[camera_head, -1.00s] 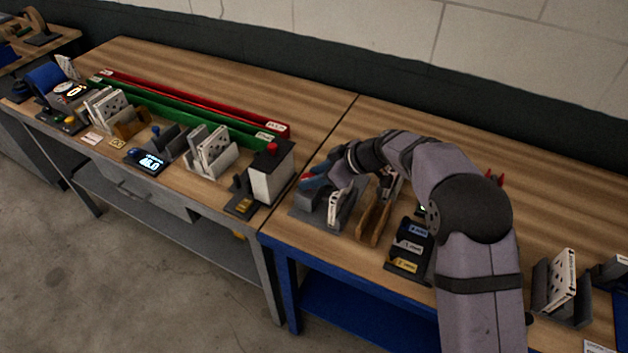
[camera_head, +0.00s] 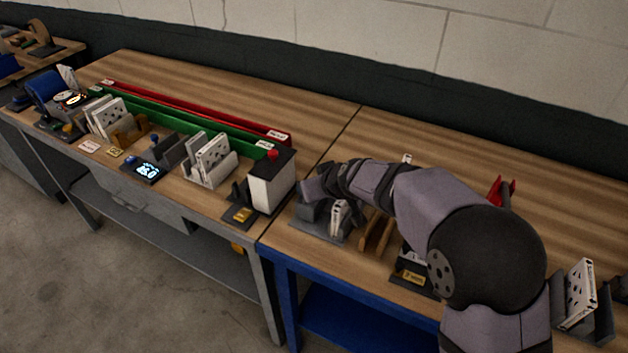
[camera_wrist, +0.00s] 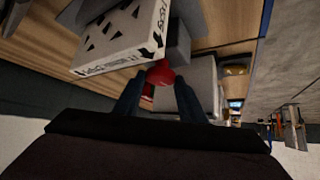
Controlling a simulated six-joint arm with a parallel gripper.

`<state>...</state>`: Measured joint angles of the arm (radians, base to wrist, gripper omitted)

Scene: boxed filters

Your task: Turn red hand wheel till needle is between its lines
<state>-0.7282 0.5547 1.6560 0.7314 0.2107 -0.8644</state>
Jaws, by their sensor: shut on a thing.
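My gripper (camera_wrist: 158,78) is shut on a red rounded part, which I take for the red hand wheel (camera_wrist: 161,71), between its dark fingers in the wrist view. In the head view my gripper (camera_head: 309,188) is over the left end of a grey holder (camera_head: 318,232) near the left edge of the blue-legged bench; it hides the wheel there. A white filter with dark holes (camera_head: 338,214) stands in that holder, and a white filter also shows close up in the wrist view (camera_wrist: 120,45). I cannot make out the needle or its lines.
A white block (camera_head: 272,187) with a red knob (camera_head: 272,154) stands left of my gripper. Wooden dividers (camera_head: 376,232) stand to the right. My forearm covers part of the right bench. Bare wood (camera_head: 430,140) lies behind it.

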